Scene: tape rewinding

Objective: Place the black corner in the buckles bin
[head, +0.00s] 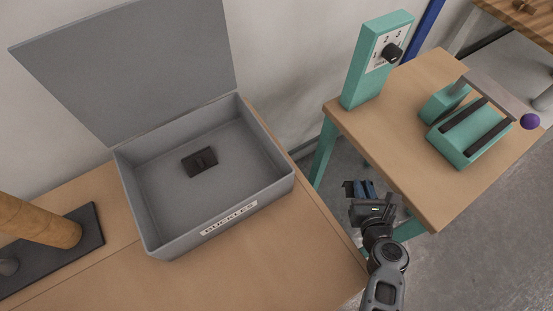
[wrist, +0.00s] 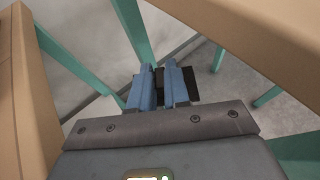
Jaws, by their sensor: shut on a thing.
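The grey buckles bin (head: 271,190) stands open on the wooden table, with its lid raised at the back and a "BUCKLES" label on its front. One dark buckle-like piece (head: 199,162) lies on its floor. My gripper (head: 360,187) is to the right of the bin, over the gap between the two tables. In the wrist view my blue fingers (wrist: 164,85) are shut on the black corner (wrist: 191,84), which shows between and beyond them. Part of the corner is hidden by the fingers.
A green-legged table (head: 420,165) on the right carries a teal box with a numbered dial (head: 377,60) and a teal cutting device (head: 465,130) with a purple knob. A cardboard roll on a dark base (head: 85,225) stands at the left. The table in front of the bin is clear.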

